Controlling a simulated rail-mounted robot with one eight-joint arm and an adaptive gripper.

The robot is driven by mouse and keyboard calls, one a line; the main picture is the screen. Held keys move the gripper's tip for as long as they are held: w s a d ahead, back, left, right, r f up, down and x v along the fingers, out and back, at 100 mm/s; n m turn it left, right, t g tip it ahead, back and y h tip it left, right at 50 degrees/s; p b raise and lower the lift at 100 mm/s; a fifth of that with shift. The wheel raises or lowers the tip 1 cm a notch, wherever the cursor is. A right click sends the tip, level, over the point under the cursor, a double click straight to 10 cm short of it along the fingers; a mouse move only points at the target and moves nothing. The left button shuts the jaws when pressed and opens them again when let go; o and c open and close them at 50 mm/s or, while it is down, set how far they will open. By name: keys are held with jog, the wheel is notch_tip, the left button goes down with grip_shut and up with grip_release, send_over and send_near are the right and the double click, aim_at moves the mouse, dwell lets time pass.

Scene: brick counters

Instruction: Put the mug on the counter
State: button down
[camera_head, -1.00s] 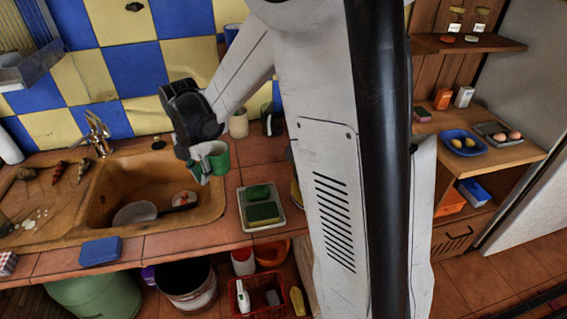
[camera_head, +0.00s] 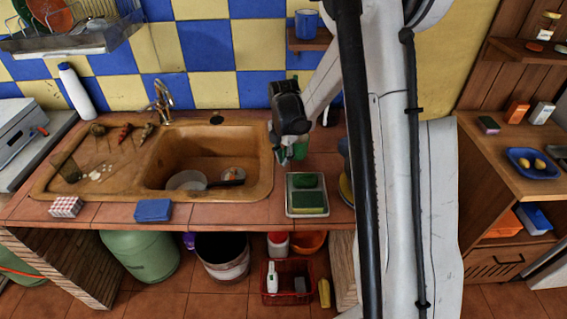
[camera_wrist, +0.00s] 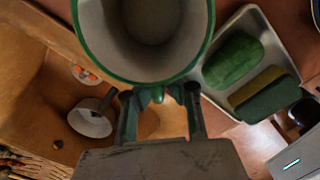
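A mug with a green outside, green rim and pale inside fills the top middle of the wrist view (camera_wrist: 150,72). My gripper (camera_wrist: 160,98) is shut on its near side, apparently at the handle. In the head view the mug (camera_head: 300,150) shows only as a small green patch beside my gripper (camera_head: 284,157), partly hidden by it. The mug looks upright, above the right edge of the sink and behind the sponge tray. The tiled counter (camera_head: 220,213) runs along the wall; I cannot tell the gap between it and the mug.
A grey tray (camera_head: 290,208) with a green and a yellow-green sponge sits right of the sink (camera_head: 262,185), which holds a pan (camera_head: 187,180). A blue sponge (camera_head: 153,210) lies at the front edge. A blue mug (camera_head: 306,22) stands on a wall shelf.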

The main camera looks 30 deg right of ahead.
jog(key=shift+f, duration=1.1)
jog(key=shift+f, duration=0.2)
jog(key=c, duration=2.2)
grip_release()
jog(key=shift+r, duration=0.1)
